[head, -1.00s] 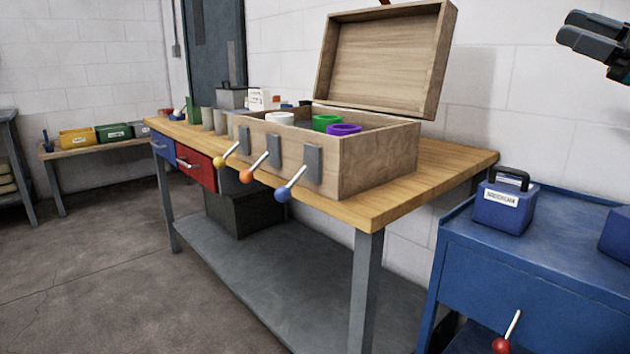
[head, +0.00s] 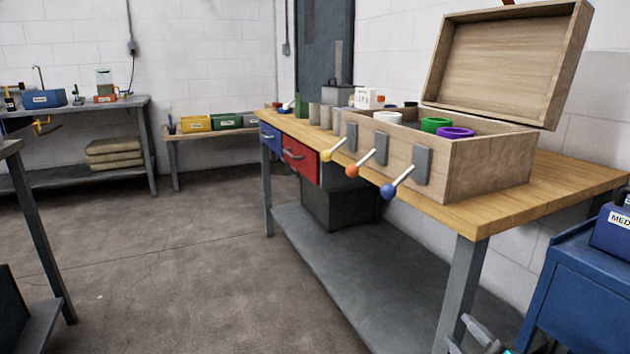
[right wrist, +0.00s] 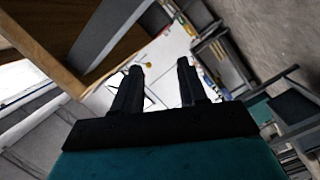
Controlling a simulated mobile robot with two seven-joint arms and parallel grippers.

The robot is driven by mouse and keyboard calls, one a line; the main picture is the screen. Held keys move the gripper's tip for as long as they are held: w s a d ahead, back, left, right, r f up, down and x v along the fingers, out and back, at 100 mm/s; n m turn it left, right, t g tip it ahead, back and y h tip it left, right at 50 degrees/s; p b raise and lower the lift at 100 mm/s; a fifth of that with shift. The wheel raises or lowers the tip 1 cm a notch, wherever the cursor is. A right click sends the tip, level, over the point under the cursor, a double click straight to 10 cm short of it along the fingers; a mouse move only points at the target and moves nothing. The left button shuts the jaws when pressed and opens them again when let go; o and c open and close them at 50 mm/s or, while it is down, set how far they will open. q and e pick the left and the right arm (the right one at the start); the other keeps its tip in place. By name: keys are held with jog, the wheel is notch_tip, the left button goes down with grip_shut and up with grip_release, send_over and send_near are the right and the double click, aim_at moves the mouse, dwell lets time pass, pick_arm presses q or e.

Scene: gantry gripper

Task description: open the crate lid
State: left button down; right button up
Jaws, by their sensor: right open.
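The wooden crate (head: 490,165) stands on the workbench at the right of the head view. Its lid (head: 505,60) is raised and tilted back behind the crate, so the crate is open. A green ring-shaped thing (head: 436,125), a purple one (head: 456,132) and a white one (head: 388,119) show inside. My right gripper (head: 466,332) is low at the bottom edge of the head view, below the bench top and away from the crate. In the right wrist view it (right wrist: 160,70) is open with nothing between its fingers. My left gripper is out of view.
A blue cabinet (head: 585,290) stands at the right. Shelving (head: 95,108) stands at the back left. The floor (head: 190,270) in the middle is clear.

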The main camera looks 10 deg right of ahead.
jog(key=s+a+f+m+g+y, duration=0.2)
jog(key=s+a+f+m+g, duration=0.25)
jog(key=s+a, duration=0.4)
jog(key=s+a+f+m+g+y, duration=0.1)
jog(key=s+a+f+m+g, duration=0.35)
jog(key=a, duration=0.65)
pick_arm(q)
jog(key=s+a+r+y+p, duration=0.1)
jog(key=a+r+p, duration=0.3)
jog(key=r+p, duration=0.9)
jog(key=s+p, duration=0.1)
jog(key=p, duration=0.6)
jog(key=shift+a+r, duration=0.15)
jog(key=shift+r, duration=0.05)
pick_arm(e)
jog(key=s+d+r+t+h, duration=0.1)
jog(key=d+r, duration=0.3)
jog(key=r, duration=0.7)
jog(key=shift+s+d+r+t+h, duration=0.25)
jog(key=shift+s+d+t+h, duration=0.1)
jog(key=shift+s+t, duration=0.25)
